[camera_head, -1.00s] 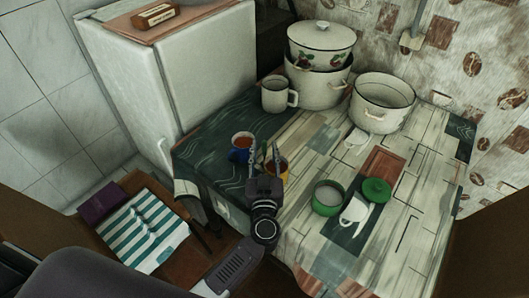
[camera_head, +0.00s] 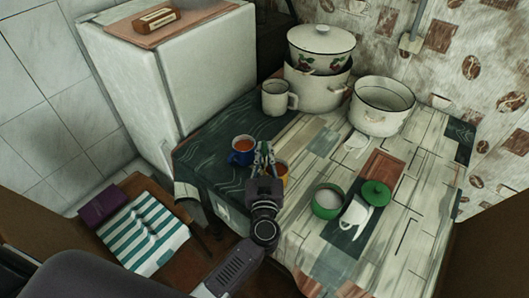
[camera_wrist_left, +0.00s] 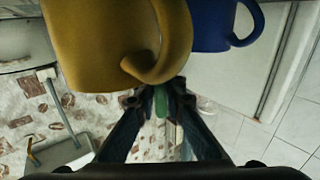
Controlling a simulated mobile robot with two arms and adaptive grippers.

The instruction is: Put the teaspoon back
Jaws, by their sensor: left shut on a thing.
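My left gripper (camera_head: 264,152) is shut over the near left part of the table, beside the mugs. In the left wrist view a narrow green piece (camera_wrist_left: 161,102), which looks like the teaspoon's handle, is between its fingertips. The rest of the teaspoon is hidden. A yellow mug (camera_head: 283,174) is partly behind the gripper; it looms close in the left wrist view (camera_wrist_left: 90,45). A blue mug (camera_head: 241,157) with reddish tea stands just left of the fingers. A striped green-and-white towel (camera_head: 162,245) with several spoon-like items lies at lower left. My right gripper is out of view.
A purple item (camera_head: 102,207) lies by the towel. A white fridge (camera_head: 185,80) stands behind.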

